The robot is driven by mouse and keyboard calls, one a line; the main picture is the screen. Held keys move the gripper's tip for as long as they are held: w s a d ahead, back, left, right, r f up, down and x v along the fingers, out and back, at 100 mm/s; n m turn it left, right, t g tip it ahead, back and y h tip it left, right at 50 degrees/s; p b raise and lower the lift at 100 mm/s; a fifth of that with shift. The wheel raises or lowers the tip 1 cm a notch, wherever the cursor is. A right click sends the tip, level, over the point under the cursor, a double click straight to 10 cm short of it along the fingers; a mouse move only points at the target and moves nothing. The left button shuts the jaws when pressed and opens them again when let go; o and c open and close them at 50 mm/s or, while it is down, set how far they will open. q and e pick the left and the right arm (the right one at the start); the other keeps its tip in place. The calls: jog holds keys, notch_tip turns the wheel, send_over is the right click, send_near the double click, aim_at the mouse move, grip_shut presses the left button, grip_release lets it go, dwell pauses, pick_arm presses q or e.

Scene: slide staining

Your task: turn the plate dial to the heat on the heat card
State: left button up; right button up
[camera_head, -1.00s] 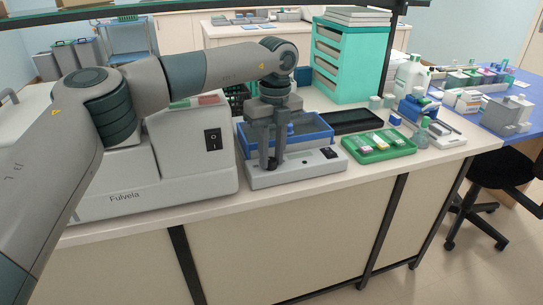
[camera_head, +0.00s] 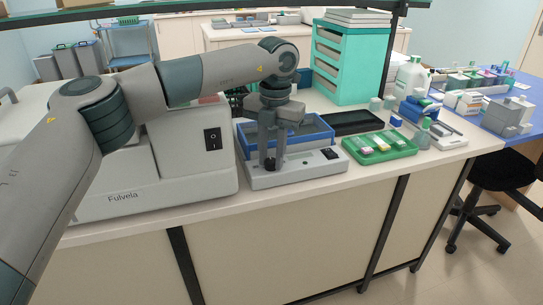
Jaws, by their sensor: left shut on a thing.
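My left gripper (camera_head: 270,158) points down at the left of the unit's front and is shut on the dark dial (camera_head: 270,164). The fingers cover most of the dial, and I cannot read its setting. I cannot make out the heat card. My right gripper is not in view.
A large grey Fulvela machine (camera_head: 165,190) stands close on the left, under my left arm. A green tray (camera_head: 400,149) with several small items lies to the right, with a black tray (camera_head: 350,121) behind it. A teal drawer unit (camera_head: 355,65) stands at the back.

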pick_arm(q)
jog(key=shift+m, duration=1.3)
jog(key=o, duration=1)
jog(key=shift+o, duration=0.2)
jog(key=shift+r, duration=0.15)
